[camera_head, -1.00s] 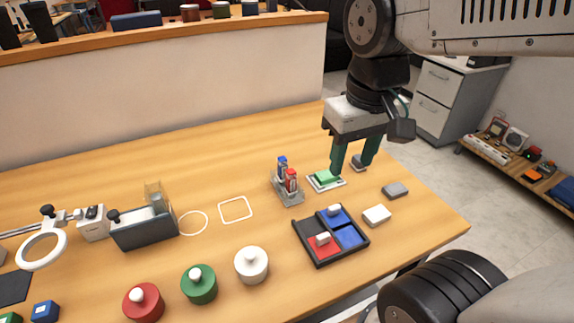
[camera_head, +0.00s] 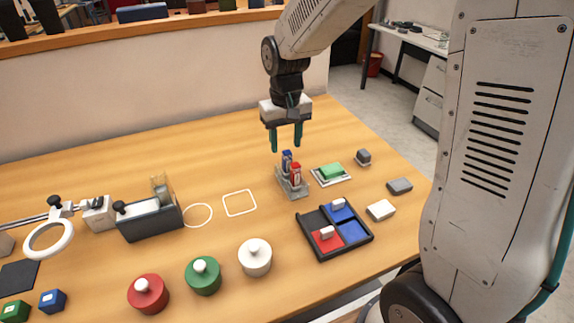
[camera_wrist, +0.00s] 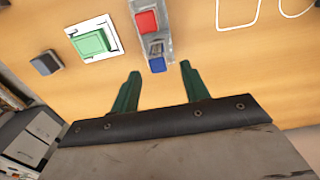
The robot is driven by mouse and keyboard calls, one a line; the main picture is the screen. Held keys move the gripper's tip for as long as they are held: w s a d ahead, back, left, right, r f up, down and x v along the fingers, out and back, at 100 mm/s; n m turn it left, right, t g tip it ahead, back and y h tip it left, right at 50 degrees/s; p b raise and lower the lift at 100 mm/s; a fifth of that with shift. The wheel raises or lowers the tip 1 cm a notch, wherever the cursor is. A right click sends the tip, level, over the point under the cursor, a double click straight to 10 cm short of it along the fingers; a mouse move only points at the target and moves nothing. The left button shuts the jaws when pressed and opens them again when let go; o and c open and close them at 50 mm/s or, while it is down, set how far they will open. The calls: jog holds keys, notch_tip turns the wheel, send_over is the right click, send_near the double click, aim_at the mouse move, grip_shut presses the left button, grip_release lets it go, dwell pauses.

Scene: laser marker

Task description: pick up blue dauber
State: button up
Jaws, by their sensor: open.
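The blue dauber (camera_head: 286,160) stands upright in a grey holder (camera_head: 296,190), just behind a red dauber (camera_head: 295,173). In the wrist view the blue dauber (camera_wrist: 157,64) shows end-on, with the red dauber (camera_wrist: 147,22) farther up in the same holder. My gripper (camera_head: 287,147) is open and empty, pointing down above and slightly behind the blue dauber. In the wrist view the blue dauber lies between and just beyond the two green fingertips (camera_wrist: 160,69). I see no contact; the exact height gap is hard to judge.
A green block on a white tray (camera_head: 331,174) stands right of the holder. A black divided tray (camera_head: 335,228) with red and blue pads lies in front. Grey and white blocks (camera_head: 380,210) lie at right. The table behind the holder is clear.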

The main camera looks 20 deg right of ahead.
aim_at(287, 151)
jog(key=shift+d+f, duration=0.1)
jog(key=shift+f, duration=2.3)
jog(key=shift+s, duration=0.1)
grip_shut()
jog(key=shift+r, duration=0.15)
